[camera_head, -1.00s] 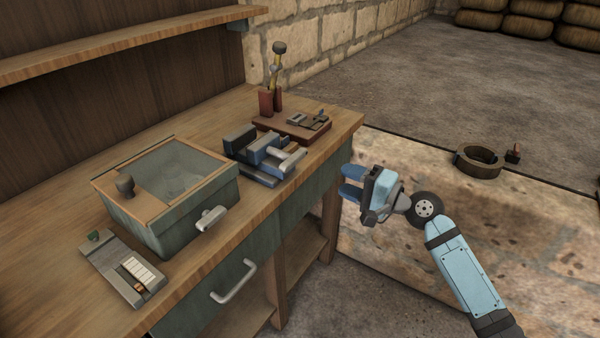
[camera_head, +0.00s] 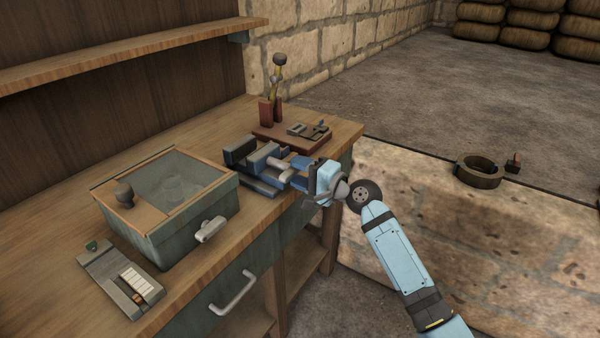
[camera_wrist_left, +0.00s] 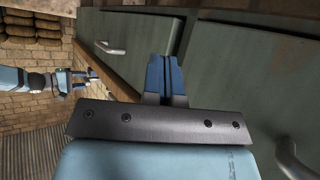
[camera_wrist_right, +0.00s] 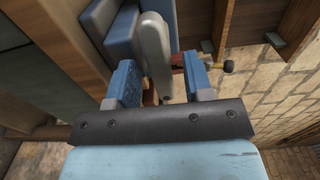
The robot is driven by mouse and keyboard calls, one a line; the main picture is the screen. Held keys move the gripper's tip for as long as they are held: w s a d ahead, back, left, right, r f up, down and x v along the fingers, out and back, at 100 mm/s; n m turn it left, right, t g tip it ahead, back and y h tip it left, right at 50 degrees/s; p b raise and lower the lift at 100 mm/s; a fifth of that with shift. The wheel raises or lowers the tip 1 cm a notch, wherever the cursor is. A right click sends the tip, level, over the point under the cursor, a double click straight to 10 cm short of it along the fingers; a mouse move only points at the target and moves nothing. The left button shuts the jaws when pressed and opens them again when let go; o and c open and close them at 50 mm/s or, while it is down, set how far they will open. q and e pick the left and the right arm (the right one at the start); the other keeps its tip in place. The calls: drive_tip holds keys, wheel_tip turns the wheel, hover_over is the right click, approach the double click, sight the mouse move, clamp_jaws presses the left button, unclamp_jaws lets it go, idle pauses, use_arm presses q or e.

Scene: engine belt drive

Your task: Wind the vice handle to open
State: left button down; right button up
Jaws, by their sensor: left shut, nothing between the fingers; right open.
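The vice (camera_head: 240,150) is blue and dark grey and sits at the bench's front edge in the head view. Its pale grey handle (camera_head: 279,168) is on the side facing my right gripper (camera_head: 298,170). In the right wrist view the handle (camera_wrist_right: 156,48) reaches between the two blue fingers of my right gripper (camera_wrist_right: 160,86). The fingers are open, with space on both sides of the handle. My left gripper (camera_wrist_left: 165,78) is shut and empty in front of the bench's green drawer fronts, and is outside the head view.
A green box with a glass lid (camera_head: 190,225) stands left of the vice on the wooden bench (camera_head: 60,225). A reddish board with small tools (camera_head: 268,135) and a reddish holder (camera_head: 266,110) lie behind the vice. A drawer handle (camera_head: 234,293) sticks out below.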

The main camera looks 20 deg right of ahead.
clamp_jaws()
